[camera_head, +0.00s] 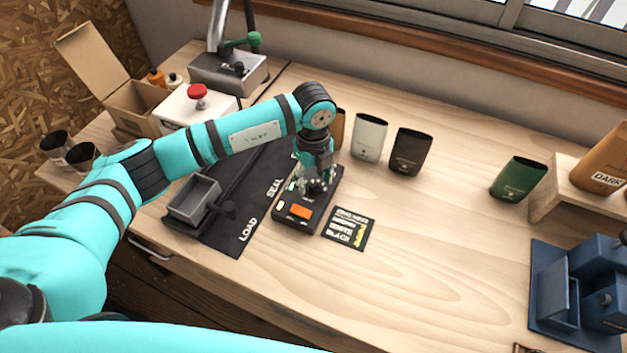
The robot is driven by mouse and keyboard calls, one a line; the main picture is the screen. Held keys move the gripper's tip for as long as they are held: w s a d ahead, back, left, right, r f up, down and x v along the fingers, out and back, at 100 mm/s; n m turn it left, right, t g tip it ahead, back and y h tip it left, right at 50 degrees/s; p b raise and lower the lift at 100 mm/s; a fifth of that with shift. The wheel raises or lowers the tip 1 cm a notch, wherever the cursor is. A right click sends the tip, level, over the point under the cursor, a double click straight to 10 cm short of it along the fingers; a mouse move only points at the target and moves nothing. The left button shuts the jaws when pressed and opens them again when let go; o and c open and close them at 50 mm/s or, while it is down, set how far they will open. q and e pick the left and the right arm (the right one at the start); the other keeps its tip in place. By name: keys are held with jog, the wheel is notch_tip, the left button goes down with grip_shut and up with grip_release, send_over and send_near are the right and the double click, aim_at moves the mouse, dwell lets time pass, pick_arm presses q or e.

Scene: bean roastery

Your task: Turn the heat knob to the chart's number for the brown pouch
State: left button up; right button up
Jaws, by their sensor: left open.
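My left gripper (316,185) points down over the dark control box (293,223). Its fingers are open at the heat knob's likely place and hide it, so I cannot tell whether they touch the knob or where it points. The box has an orange switch (300,211) and small green lights. The black chart (348,230) lies right of the box; its rows of words include "BLACK", and its yellow numbers are too small to read. A brown pouch (341,125) stands partly hidden behind my left arm. My right gripper is out of view.
A white pouch (369,137), a very dark pouch (410,152) and a green pouch (518,179) stand behind. A grey tray (194,199) sits on the black mat (226,237) marked LOAD and SEAL. Blue equipment (556,290) stands at right. The table's front middle is clear.

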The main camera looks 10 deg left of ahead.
aim_at(313, 184)
pick_arm(q)
notch_tip(313, 184, up, 11)
jog(key=shift+f, duration=0.2)
jog(key=shift+f, duration=0.1)
dwell(0.5)
